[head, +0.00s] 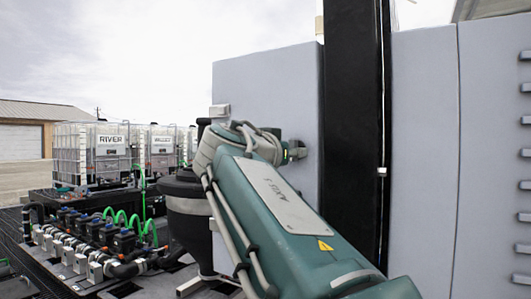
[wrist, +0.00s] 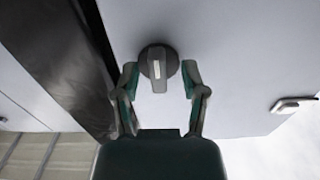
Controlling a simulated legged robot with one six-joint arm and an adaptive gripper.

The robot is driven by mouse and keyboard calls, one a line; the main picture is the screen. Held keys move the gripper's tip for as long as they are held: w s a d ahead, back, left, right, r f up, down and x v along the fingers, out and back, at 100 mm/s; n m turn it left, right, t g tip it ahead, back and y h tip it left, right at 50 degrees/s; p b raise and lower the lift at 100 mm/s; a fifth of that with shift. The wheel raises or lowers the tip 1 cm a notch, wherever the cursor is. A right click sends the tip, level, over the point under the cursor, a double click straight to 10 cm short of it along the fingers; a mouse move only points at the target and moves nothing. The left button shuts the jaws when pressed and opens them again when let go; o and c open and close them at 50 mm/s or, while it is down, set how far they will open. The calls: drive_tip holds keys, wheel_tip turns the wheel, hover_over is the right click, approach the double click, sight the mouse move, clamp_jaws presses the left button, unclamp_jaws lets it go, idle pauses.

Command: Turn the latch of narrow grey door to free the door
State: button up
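The narrow grey door (head: 268,90) is a flat panel left of the black post in the head view, and it looks closed. Its surface (wrist: 230,60) fills much of the wrist view. The latch (wrist: 158,64) is a round dark grey knob with a raised bar, which lies upright in the wrist picture. My gripper (wrist: 160,72) is open, with one finger on each side of the latch and a visible gap on both sides. In the head view my gripper (head: 297,150) is at the door's right part, and my arm hides the latch.
A black post (head: 350,110) stands right of the door, with a wider grey panel (head: 425,150) beyond it. A small pale fitting (head: 220,110) is on the door's left edge. White caged totes (head: 95,155) and a manifold with green hoses (head: 110,240) stand at left.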

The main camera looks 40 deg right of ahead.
drive_tip(key=shift+r, duration=0.1)
drive_tip(key=v, duration=1.2)
drive_tip(key=s+a+f+n+y, duration=0.3)
drive_tip(key=a+f+n+y, duration=0.1)
drive_tip(key=f, duration=1)
drive_tip(key=s+a+f+n+y, duration=0.3)
drive_tip(key=f+y, duration=0.4)
drive_tip(key=f, duration=0.8)
drive_tip(key=s+a+f+n+g+y, duration=0.1)
drive_tip(key=s+a+f+n+y, duration=0.2)
drive_tip(key=f, duration=1.1)
drive_tip(key=a+n+y, duration=0.2)
drive_tip(key=n, duration=0.1)
drive_tip(key=shift+s+a+f+n+y, duration=0.2)
drive_tip(key=shift+a+f+n+y, duration=0.1)
drive_tip(key=shift+a, duration=0.1)
drive_tip(key=shift+r, duration=0.1)
